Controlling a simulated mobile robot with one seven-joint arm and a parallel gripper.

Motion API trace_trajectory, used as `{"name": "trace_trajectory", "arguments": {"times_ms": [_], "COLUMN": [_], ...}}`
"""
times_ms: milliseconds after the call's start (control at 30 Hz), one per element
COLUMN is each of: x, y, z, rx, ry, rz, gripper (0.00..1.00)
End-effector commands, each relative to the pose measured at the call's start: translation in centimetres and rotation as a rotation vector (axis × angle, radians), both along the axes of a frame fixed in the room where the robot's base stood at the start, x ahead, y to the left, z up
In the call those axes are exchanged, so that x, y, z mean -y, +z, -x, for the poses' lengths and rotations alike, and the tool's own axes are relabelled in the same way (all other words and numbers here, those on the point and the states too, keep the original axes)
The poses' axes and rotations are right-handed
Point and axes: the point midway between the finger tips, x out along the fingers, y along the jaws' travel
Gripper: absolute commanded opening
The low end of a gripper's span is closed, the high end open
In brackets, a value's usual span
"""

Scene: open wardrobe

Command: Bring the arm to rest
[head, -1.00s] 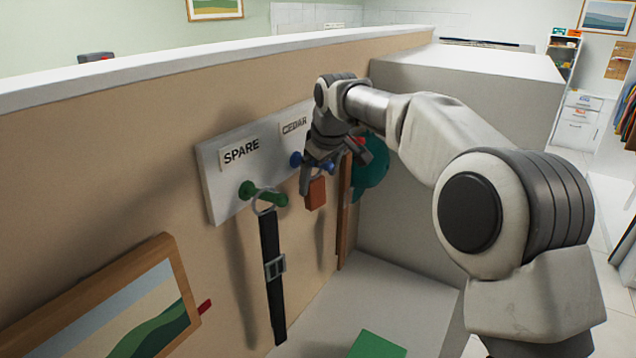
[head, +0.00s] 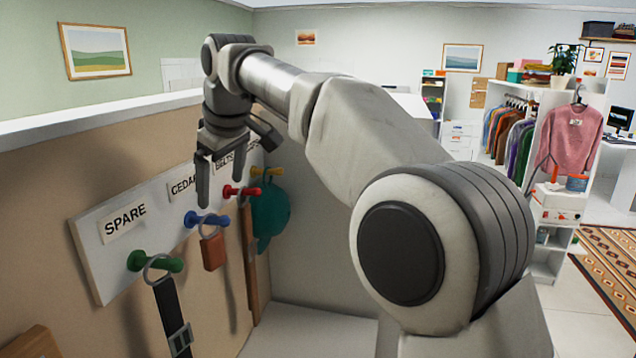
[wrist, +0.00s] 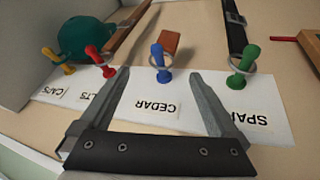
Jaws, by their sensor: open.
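My gripper (head: 222,180) is open and empty, raised in front of the peg board at the upper left. It also shows in the wrist view (wrist: 162,92), its two fingers apart with the blue peg (wrist: 159,62) seen between them. A reddish-brown cedar block (head: 212,250) hangs by a ring on the blue peg under the CEDAR label (head: 184,185). It also shows in the wrist view (wrist: 171,41). In the head view the fingers are near the blue peg, but the exact gap is hard to judge.
The white peg board (head: 92,255) is on the tan wall. A black belt (head: 172,315) hangs from the green peg (head: 153,262). A brown belt (head: 249,260) hangs near the red peg (head: 241,191), and a teal cap (head: 271,215) near the yellow peg (head: 267,172).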

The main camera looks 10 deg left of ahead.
Motion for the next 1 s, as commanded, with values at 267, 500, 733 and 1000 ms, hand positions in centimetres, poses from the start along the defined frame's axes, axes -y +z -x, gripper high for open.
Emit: {"name": "trace_trajectory", "arguments": {"times_ms": [267,500,733,1000], "x": [6.8,15.6,23.8,32.3], "y": [0.6,-0.2,-2.5,-7.0], "z": [1.0,3.5,7.2,13.2], "rx": [0.014,0.017,0.011,-0.007], "ry": [-0.148,-0.354,-0.566,-0.821], "rz": [0.01,0.005,-0.021,-0.08], "gripper": [0.97,0.97,0.97,0.97]}}
